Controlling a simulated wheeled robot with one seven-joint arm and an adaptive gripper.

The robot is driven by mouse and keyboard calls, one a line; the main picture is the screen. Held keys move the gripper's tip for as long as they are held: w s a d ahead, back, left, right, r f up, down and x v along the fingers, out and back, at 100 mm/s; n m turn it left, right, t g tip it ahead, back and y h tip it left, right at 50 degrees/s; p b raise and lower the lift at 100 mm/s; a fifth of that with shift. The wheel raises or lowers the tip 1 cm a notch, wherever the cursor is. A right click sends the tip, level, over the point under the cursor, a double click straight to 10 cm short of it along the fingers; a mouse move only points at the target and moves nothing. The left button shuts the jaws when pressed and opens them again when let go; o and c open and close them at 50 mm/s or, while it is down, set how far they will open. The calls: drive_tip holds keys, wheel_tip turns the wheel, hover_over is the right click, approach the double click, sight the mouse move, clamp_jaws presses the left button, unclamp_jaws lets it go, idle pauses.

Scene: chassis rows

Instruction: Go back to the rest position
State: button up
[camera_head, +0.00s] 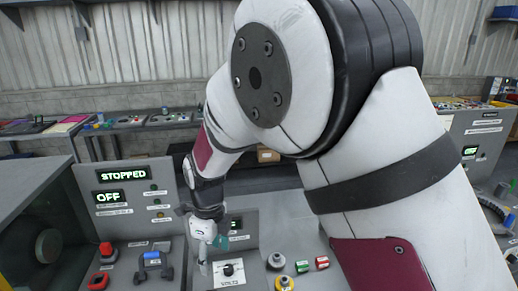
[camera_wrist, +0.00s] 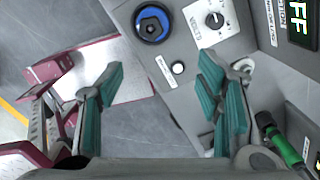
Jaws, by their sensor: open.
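My gripper (camera_head: 211,256) hangs at the end of my arm in front of the grey control panel, just left of the VOLTS dial in the picture. In the wrist view, my gripper's (camera_wrist: 161,66) two teal fingers stand wide apart with nothing between them. Part of the gripper is hard to make out in the head view, and my arm's upper links cover much of the panel's right side.
In the wrist view, a blue knob (camera_wrist: 152,24) and a green-handled part (camera_wrist: 284,148) lie near the fingers. A bench (camera_head: 130,122) stands behind.

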drive_tip(key=s+d+r+n+t+y+b, duration=0.1)
drive_tip(key=s+d+r+n+t, duration=0.1)
drive_tip(key=d+r+n, duration=1.1)
drive_tip(key=s+d+r+n+t, duration=0.1)
drive_tip(key=s+d+r+n, duration=0.1)
drive_tip(key=s+d, duration=0.2)
drive_tip(key=s+d+r+n+t+h+b, duration=0.1)
drive_tip(key=s+d+r+n, duration=0.1)
drive_tip(key=s+d, duration=0.3)
drive_tip(key=s+d+r+n+t, duration=0.1)
drive_tip(key=s+d+n, duration=0.3)
drive_tip(key=d, duration=0.6)
drive_tip(key=shift+s+r+b, duration=0.35)
drive_tip(key=shift+s+r, duration=0.4)
